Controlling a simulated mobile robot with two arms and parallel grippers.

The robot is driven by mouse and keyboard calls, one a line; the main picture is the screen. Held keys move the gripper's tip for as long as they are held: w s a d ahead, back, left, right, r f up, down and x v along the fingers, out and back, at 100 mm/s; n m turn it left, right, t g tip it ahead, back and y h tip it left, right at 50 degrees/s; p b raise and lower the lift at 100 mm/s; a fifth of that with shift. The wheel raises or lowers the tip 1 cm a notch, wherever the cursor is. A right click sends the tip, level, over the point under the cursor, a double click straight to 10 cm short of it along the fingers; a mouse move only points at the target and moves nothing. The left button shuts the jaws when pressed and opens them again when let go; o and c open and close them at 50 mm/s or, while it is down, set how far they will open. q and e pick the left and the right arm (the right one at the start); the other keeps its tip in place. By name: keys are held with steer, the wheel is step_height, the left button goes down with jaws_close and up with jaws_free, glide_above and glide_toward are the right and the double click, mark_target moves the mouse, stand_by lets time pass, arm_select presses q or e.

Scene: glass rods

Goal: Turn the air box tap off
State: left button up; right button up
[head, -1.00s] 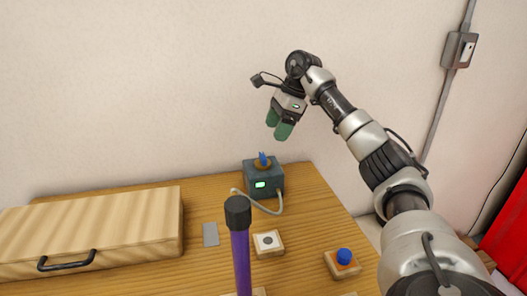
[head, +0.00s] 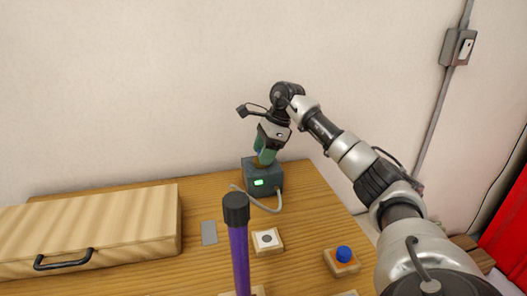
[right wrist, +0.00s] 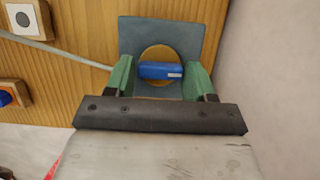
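The air box (head: 263,181) is a dark blue-grey box with a lit green display, standing at the back of the table near the wall. Its tap is a blue bar (right wrist: 161,71) on a round brass-coloured disc on top of the box; the right wrist view shows it lying crosswise between my fingers. My right gripper (head: 265,157) points down at the top of the box, its green fingers open, one at each end of the blue bar. Small gaps seem to show, but contact is unclear. In the head view the fingers mostly hide the tap. My left gripper is out of view.
A grey cable (head: 262,206) runs from the box. A purple tube with a black cap (head: 238,240) stands in front. A wooden case (head: 95,228) fills the left; the wall is close behind.

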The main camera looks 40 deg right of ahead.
steer(key=c, duration=0.5)
steer(key=shift+m, duration=0.3)
steer(key=m+t+h+p, duration=0.1)
steer(key=m, duration=0.2)
steer(key=shift+s+p, duration=0.1)
steer(key=shift+p, duration=0.25)
steer(key=m, duration=0.2)
steer(key=m+t+h+p, duration=0.1)
steer(key=m, duration=0.1)
steer(key=shift+a+r+m+h, duration=0.1)
steer(key=shift+a+m+h, duration=0.1)
steer(key=shift+m+h, duration=0.15)
steer(key=m+h, duration=0.1)
steer(key=m, duration=0.1)
steer(key=m+p, duration=0.1)
steer(key=m, duration=0.1)
steer(key=shift+a+m+h, duration=0.1)
steer(key=shift+m+h, duration=0.25)
steer(key=m+h, duration=0.1)
steer(key=m, duration=0.3)
steer(key=shift+a+m+h+p, duration=0.1)
steer(key=shift+m+h+p, duration=0.2)
steer(key=shift+m+h, duration=0.1)
